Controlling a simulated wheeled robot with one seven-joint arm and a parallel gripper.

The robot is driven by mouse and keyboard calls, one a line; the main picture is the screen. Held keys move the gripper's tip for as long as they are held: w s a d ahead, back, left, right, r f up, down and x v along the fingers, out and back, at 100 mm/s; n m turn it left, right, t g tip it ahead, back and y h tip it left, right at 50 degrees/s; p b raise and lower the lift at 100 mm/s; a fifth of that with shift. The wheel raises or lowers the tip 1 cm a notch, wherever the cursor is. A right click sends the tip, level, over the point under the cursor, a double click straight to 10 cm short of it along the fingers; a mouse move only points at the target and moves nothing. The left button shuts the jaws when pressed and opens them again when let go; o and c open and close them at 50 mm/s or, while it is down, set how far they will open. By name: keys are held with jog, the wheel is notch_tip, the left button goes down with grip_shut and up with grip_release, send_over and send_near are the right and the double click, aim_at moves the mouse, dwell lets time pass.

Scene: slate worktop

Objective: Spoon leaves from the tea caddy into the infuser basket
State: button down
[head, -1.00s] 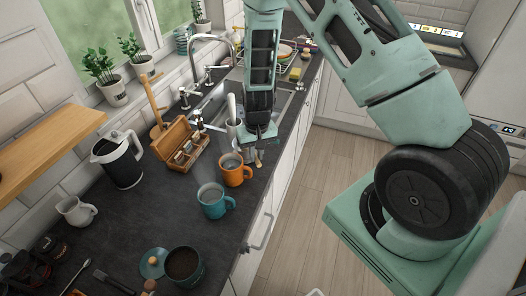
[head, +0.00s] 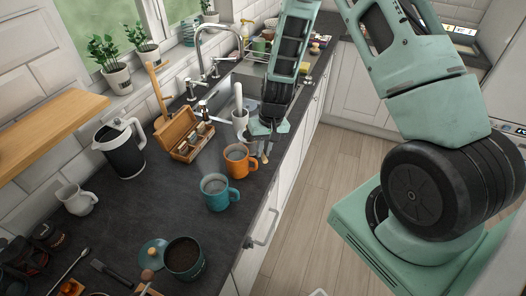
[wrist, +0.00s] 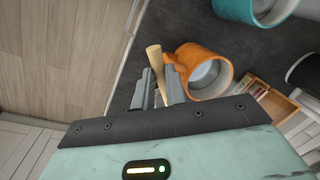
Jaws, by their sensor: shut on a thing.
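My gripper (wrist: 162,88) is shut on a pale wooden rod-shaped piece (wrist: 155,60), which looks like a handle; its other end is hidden. In the head view my gripper (head: 266,143) hangs at the worktop's front edge, just beyond the orange mug (head: 239,160). A teal canister (head: 196,270) of dark leaves, apparently the tea caddy, stands open at the near end, its lid (head: 152,252) lying beside it. A teal mug (head: 217,194) stands between the canister and the orange mug. I cannot make out the infuser basket for certain.
An open wooden box (head: 186,140) with compartments stands behind the mugs. A black and white kettle (head: 121,152) and a white jug (head: 75,198) stand along the wall. A white mortar (head: 240,118) is near the sink. The worktop's middle left is clear.

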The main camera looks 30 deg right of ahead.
jog(key=shift+s+d+f+t+y+b, duration=0.1)
jog(key=shift+d+f+t+y+b, duration=0.15)
jog(key=shift+y+b, duration=0.7)
jog(key=shift+d+f+t+y+b, duration=0.2)
jog(key=shift+y+b, duration=0.35)
jog(key=shift+b, duration=0.65)
jog(key=shift+s+d+f+t+y+b, duration=0.1)
jog(key=shift+d+f+t+y+b, duration=0.35)
jog(key=shift+y+b, duration=1.75)
jog(key=shift+s+d+f+t+y+b, duration=0.15)
jog(key=shift+f+t+y+b, duration=0.45)
jog(key=shift+y+b, duration=1.6)
jog(key=shift+w+d+f+t+y+b, duration=0.1)
jog(key=shift+d+f+t+y+b, duration=0.45)
jog(key=shift+y+b, duration=1.6)
jog(key=shift+s+a+r+t+y+b, duration=0.15)
jog(key=shift+r+t+y+b, duration=0.2)
jog(key=shift+y, duration=0.3)
